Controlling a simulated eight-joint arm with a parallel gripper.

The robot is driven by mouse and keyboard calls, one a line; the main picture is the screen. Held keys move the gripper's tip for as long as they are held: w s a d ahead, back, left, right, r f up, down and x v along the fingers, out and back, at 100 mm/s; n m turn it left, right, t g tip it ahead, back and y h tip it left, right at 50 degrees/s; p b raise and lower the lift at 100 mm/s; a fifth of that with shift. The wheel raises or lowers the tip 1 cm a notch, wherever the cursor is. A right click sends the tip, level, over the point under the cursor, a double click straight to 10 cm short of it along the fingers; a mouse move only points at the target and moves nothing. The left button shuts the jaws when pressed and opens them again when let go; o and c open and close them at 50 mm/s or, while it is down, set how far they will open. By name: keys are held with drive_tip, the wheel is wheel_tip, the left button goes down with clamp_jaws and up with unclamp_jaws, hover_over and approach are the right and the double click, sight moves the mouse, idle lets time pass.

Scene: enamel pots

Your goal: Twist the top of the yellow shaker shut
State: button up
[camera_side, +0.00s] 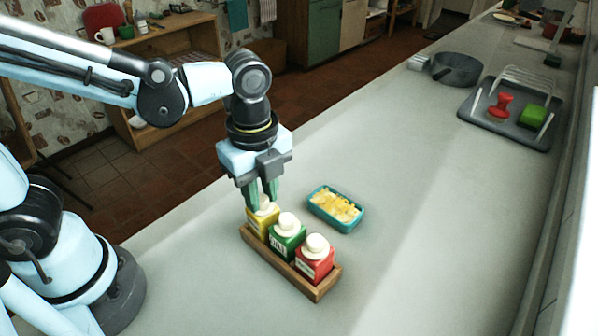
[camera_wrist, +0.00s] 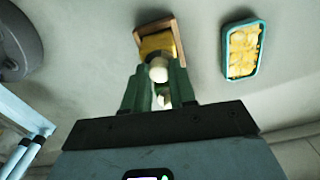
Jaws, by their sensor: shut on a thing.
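The yellow shaker (camera_side: 259,222) stands upright at the far left end of a wooden rack (camera_side: 309,288). Its white top (camera_side: 268,207) sits between the green fingers of my gripper (camera_side: 261,202), which is shut on it from above. In the wrist view the yellow body (camera_wrist: 157,43) shows beyond the white top (camera_wrist: 158,72), between the fingertips (camera_wrist: 160,75). Part of the top is hidden by the fingers, so I cannot tell how tightly it sits.
A green shaker (camera_side: 286,244) and a red shaker (camera_side: 315,265) with white tops stand in the same rack. A teal dish (camera_side: 336,209) of yellow pieces lies right of it. A pot (camera_side: 456,71) and a grey tray (camera_side: 476,113) are far back. The counter between is clear.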

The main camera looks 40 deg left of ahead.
idle(0.3)
drive_tip(key=m, duration=0.5)
drive_tip(key=o, duration=1.3)
drive_tip(key=shift+r, duration=3.55)
